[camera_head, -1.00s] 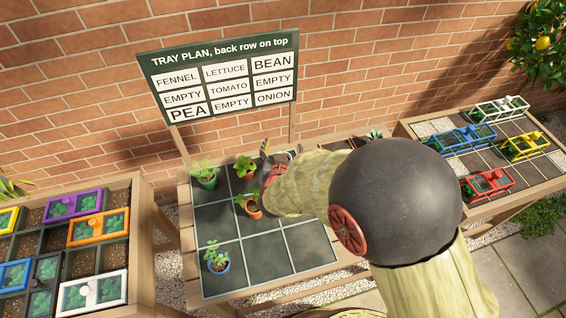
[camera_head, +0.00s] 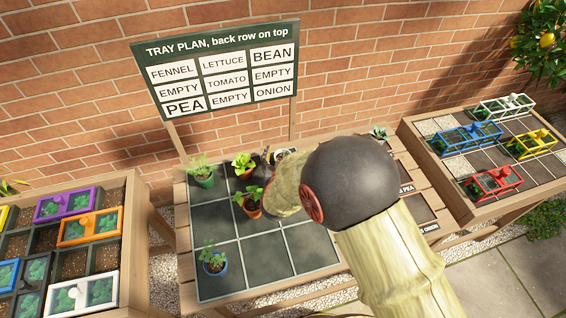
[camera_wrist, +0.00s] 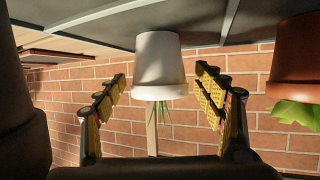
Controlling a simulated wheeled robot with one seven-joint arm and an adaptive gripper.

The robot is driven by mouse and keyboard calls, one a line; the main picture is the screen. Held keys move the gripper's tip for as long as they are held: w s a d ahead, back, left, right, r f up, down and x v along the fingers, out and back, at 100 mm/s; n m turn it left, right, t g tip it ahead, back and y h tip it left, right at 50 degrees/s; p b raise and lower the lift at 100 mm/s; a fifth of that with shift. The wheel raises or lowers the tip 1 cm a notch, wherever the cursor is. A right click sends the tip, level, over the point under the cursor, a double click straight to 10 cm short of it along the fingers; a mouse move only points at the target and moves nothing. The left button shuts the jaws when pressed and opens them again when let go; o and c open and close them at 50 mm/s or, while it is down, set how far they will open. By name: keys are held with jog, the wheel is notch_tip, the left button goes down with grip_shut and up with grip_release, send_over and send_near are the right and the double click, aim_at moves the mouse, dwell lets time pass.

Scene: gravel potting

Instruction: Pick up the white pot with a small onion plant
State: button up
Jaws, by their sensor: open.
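The white pot (camera_wrist: 158,62) with thin green onion leaves (camera_wrist: 160,112) shows upside down in the wrist view, between my gripper's two spread fingers (camera_wrist: 160,100). There is a gap on both sides of it, so the fingers do not touch it. In the head view part of the white pot (camera_head: 281,154) shows at the back right of the tray (camera_head: 270,256), mostly hidden by my arm. My gripper (camera_head: 267,165) is partly hidden there too, low over the back of the tray.
A terracotta pot (camera_wrist: 297,50) stands close beside the white pot. Other pots, green (camera_head: 204,180), blue (camera_head: 215,265) and terracotta (camera_head: 253,209), stand on the tray. The plan board (camera_head: 220,70) rises behind it. Beds with coloured frames flank the table.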

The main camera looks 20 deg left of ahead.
jog(key=shift+b+x, duration=0.35)
jog(key=shift+x, duration=1.2)
jog(key=shift+c, duration=1.3)
jog(key=c, duration=1.1)
jog(key=shift+c, duration=1)
